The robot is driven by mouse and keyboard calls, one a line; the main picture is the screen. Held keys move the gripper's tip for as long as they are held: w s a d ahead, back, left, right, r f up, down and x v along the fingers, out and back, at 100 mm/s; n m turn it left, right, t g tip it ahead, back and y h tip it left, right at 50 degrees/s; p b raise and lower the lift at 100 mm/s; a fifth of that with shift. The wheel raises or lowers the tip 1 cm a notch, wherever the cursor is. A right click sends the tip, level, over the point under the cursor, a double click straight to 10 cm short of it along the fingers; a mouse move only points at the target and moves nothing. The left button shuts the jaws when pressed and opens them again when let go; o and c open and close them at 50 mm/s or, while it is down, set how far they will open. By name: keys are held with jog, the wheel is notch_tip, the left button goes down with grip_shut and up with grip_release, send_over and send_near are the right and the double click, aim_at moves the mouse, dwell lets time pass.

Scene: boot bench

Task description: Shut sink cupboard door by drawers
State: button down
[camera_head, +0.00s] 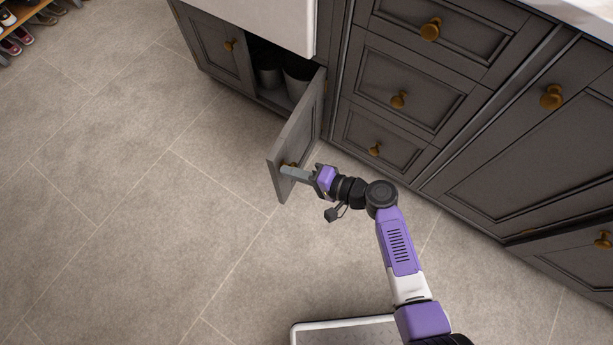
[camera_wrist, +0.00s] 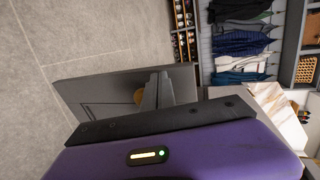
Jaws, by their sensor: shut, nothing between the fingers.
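The sink cupboard door (camera_head: 305,122) is grey with a raised frame and stands open, swung out from the cabinet beside the drawers. It also shows in the wrist view (camera_wrist: 100,92). Its brass knob (camera_head: 288,166) is near the free edge, partly hidden by my fingers; in the wrist view the knob (camera_wrist: 139,96) shows just left of the fingers. My gripper (camera_head: 284,170) is shut with nothing between its fingers. Its fingertips are at the door's face close to the knob; I cannot tell whether they touch. The open cupboard (camera_head: 283,85) holds dark and grey containers.
A stack of drawers (camera_head: 395,98) with brass knobs is right of the open door. The other cupboard door (camera_head: 215,45) is shut. A shoe rack (camera_head: 25,30) stands far left. The tiled floor (camera_head: 150,200) left of the door is clear.

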jog(key=shift+w+a, duration=0.3)
jog(key=shift+a, duration=0.25)
